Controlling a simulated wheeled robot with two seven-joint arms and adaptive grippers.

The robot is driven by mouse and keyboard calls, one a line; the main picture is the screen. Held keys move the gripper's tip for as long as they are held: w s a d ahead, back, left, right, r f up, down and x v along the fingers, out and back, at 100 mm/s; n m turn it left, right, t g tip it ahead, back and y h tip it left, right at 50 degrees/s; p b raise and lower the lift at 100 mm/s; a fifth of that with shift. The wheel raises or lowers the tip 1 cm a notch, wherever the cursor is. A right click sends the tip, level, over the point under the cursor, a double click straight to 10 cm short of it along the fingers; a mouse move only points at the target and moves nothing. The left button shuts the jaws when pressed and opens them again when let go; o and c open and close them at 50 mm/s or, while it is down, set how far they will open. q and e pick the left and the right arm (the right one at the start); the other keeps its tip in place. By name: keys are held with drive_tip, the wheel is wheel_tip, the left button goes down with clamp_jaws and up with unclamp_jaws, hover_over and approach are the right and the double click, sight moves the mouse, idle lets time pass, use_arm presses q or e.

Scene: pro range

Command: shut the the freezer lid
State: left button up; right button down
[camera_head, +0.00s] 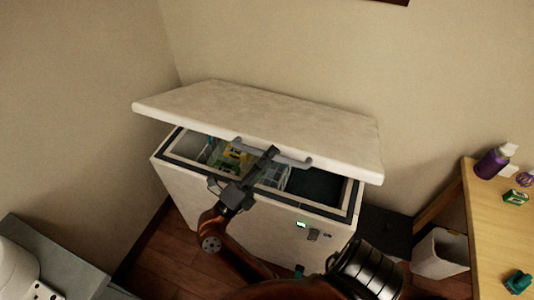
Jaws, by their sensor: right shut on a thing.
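The white chest freezer (240,215) stands in the corner against the back wall. Its lid (260,112) is partly raised, tilted over the open top, with a gap along the front. A grey bar handle (297,160) runs along the lid's front edge. My right gripper (268,158) reaches up from below and is shut on the handle near its middle. Packaged items (236,158) show inside the freezer through the gap; the rest of the inside is hidden by the lid. My left gripper is not in view.
A wooden table (485,235) at the right holds a purple bottle (490,163) and small items. A white bin (440,252) stands between table and freezer. A grey surface (45,262) is at the lower left. Some wood floor is bare left of the freezer.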

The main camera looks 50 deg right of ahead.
drive_tip(key=c, duration=2.2)
unclamp_jaws()
